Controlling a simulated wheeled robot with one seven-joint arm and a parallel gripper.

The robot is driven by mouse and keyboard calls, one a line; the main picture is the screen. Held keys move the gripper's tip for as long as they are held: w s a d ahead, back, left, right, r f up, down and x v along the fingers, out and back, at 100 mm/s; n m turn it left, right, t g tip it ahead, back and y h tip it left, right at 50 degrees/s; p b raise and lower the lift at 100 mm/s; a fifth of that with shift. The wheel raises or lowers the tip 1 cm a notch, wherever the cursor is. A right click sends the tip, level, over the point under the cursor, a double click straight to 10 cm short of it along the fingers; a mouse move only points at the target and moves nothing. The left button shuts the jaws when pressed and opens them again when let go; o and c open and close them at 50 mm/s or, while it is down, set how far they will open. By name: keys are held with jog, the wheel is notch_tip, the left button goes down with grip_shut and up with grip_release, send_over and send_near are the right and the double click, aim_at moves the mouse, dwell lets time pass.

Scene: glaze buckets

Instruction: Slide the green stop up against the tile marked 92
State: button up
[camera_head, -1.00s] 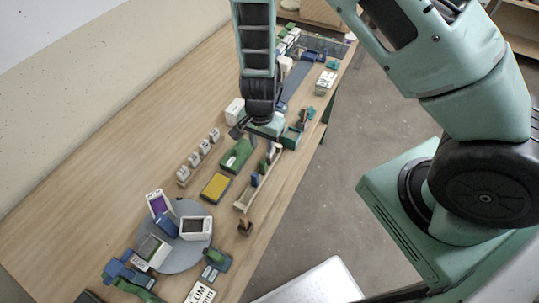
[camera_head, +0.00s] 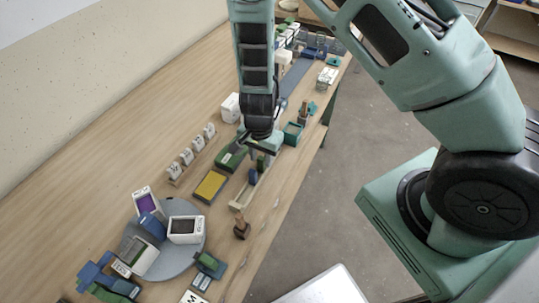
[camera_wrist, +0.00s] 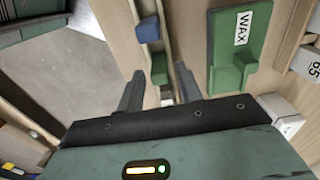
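A long wooden rail (camera_head: 238,206) lies near the table's right edge. In it sit a blue block (camera_head: 252,176) and a green block (camera_head: 261,163), which looks like the green stop. In the wrist view the green block (camera_wrist: 159,70) lies ahead, between the lines of my two fingers, with the blue block (camera_wrist: 149,29) beyond it. My gripper (camera_wrist: 159,80) is open over the rail; contact with the block cannot be told. In the head view my gripper (camera_head: 262,152) partly hides the rail's far end. No tile reading 92 is legible; a pale piece (camera_wrist: 167,95) shows between the fingers.
A green holder labelled WAX (camera_wrist: 240,45) stands close beside the rail. A yellow pad (camera_head: 210,186), a row of white numbered pieces (camera_head: 187,156) and a round grey turntable (camera_head: 182,262) lie nearby. A brown stamp (camera_head: 242,229) stands beyond the rail's near end.

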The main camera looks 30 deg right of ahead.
grip_shut()
jog(key=shift+w+d, duration=0.1)
jog(key=shift+d, duration=0.05)
jog(key=shift+w+d, duration=0.65)
jog(key=shift+d, duration=0.25)
jog(key=shift+w+d, duration=0.65)
jog(key=shift+d, duration=0.2)
jog(key=shift+o, duration=0.3)
grip_release()
notch_tip(320, 180, up, 7)
jog(key=p, duration=0.7)
jog(key=shift+r, duration=0.15)
